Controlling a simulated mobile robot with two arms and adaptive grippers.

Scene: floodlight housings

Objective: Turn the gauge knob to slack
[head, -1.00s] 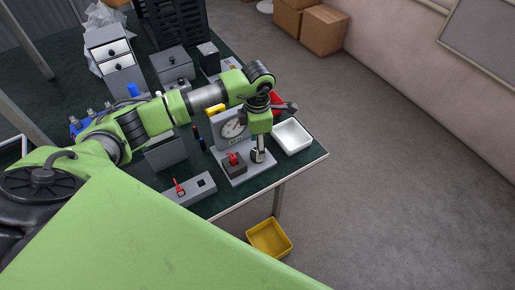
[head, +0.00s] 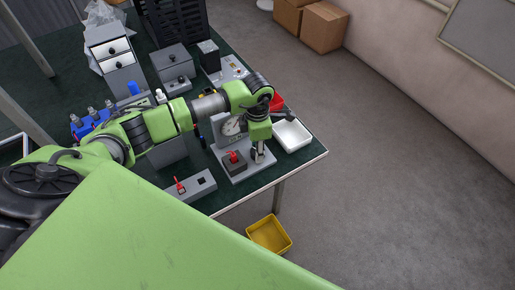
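The gauge (head: 231,125) is a grey upright block with a round white dial, standing on a grey base plate (head: 240,172). My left gripper (head: 258,158) points down over the right part of this base, just right of a dark block with a red switch (head: 234,157). Its fingertips are low, close to the base. The gauge knob is not clearly visible; the fingers may hide it. I cannot tell whether they touch or grip anything. The dial's reading is too small to make out. My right gripper is not in view.
A grey box with a red lever (head: 181,187) lies at the front edge. A yellow bin (head: 268,235) is on the floor.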

